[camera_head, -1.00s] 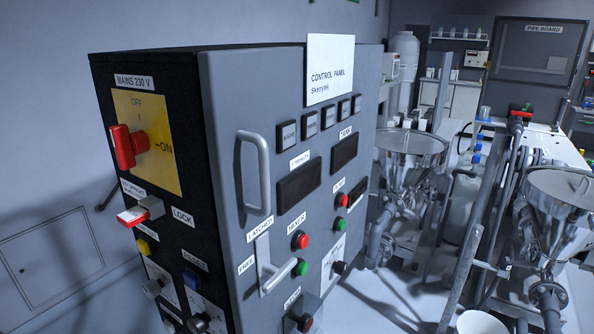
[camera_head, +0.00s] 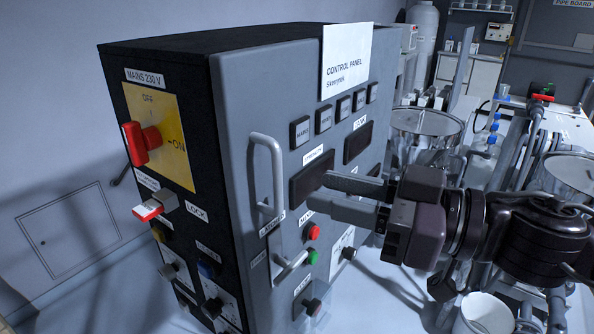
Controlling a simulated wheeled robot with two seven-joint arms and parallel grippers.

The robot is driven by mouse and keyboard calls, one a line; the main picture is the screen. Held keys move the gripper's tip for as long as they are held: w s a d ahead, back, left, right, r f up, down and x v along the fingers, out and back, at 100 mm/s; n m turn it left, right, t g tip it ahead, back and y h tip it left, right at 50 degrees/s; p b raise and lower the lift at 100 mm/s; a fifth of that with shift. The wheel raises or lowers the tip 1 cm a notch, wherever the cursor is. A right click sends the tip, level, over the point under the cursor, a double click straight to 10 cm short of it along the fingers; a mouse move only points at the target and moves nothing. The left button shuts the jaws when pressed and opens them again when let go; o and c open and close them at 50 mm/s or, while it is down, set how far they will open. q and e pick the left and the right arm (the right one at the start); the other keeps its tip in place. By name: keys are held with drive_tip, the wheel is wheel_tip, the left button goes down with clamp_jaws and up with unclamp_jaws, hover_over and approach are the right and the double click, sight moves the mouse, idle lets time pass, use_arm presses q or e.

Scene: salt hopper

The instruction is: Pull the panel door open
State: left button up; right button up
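The panel door (camera_head: 235,120) is the grey front of a dark control cabinet, and it looks flush with the cabinet body. A pale vertical bar handle (camera_head: 272,175) stands on its left part. A pale latch lever (camera_head: 290,268) sits below the handle, near the LATCHED and FREE labels; which one it is set to I cannot tell. My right gripper (camera_head: 314,189) comes in from the right, its two fingers apart and pointing left at the handle. Its fingertips are just right of the handle, with nothing between them. The fingers hide part of the door's displays and buttons. My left gripper is not in view.
A red mains switch (camera_head: 141,143) and a red-tipped lock lever (camera_head: 149,209) stick out of the cabinet's left side. Steel hoppers (camera_head: 427,125) and pipework stand behind and to the right. A white bucket (camera_head: 487,313) is at lower right. Floor left of the cabinet is clear.

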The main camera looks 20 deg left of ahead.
sight(281, 179)
drive_tip(key=a, duration=0.2)
drive_tip(key=a+p, duration=0.1)
drive_tip(key=a, duration=0.1)
drive_tip(key=w+a, duration=0.1)
drive_tip(key=a, duration=0.1)
drive_tip(key=shift+a+p, duration=0.1)
drive_tip(key=shift+p, duration=0.2)
drive_tip(key=shift+c, duration=0.4)
clamp_jaws()
